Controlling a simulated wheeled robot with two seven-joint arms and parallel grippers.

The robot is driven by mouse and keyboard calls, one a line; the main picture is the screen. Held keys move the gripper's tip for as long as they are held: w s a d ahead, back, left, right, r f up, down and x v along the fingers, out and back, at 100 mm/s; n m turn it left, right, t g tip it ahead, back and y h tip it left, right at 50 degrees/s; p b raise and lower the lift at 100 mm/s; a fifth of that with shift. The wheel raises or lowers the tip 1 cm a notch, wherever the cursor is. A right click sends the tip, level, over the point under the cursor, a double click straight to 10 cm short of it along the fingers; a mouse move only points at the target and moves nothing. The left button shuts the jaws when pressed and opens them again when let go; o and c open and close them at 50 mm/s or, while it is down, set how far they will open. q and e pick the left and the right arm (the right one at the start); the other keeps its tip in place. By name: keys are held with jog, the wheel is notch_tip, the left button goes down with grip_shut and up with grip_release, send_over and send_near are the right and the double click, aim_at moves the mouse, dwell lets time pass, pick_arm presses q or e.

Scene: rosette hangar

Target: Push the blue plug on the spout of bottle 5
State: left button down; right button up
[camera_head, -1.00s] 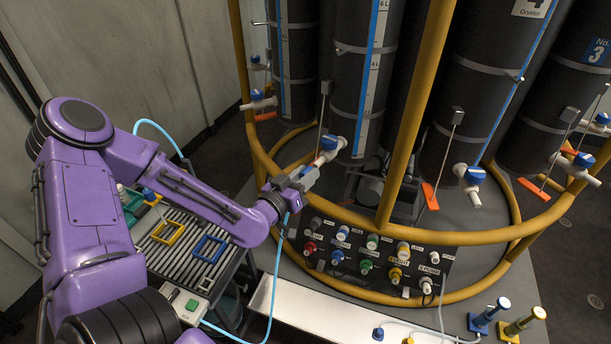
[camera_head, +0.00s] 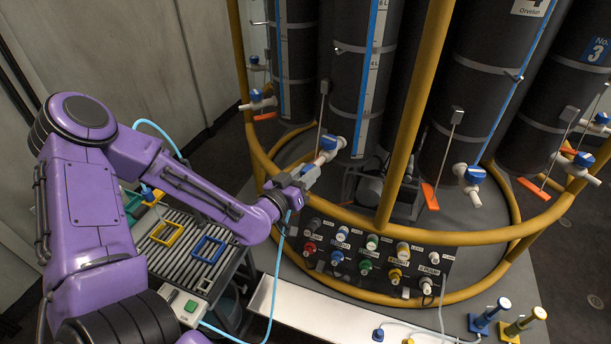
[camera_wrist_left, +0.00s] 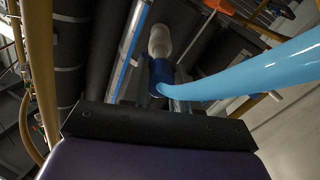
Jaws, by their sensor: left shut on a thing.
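My left gripper (camera_head: 311,172) reaches in from the left to the low white spout (camera_head: 326,157) of a dark bottle (camera_head: 347,90); this bottle's number is not visible. A blue valve handle (camera_head: 328,143) sits on the spout. In the left wrist view, the gripper is shut on the blue plug (camera_wrist_left: 161,76), which has a light blue hose (camera_wrist_left: 245,76). The plug is in line with the white spout (camera_wrist_left: 160,41) and appears to meet its end; how far it is on cannot be told. My right gripper is not in view.
Yellow rails (camera_head: 415,110) circle the bottles, one upright standing right of the spout. An orange paddle (camera_head: 430,196) hangs at the neighbouring bottle. A panel of coloured connectors (camera_head: 375,262) lies below. A trolley (camera_head: 185,262) with coloured frames stands below my left arm.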

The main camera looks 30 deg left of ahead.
pick_arm(q)
jog(key=shift+w, duration=0.45)
jog(key=c, duration=0.8)
grip_release()
jog(key=s+p, duration=0.3)
jog(key=s, duration=0.7)
jog(key=shift+s+a, duration=0.15)
jog(key=shift+s, duration=0.1)
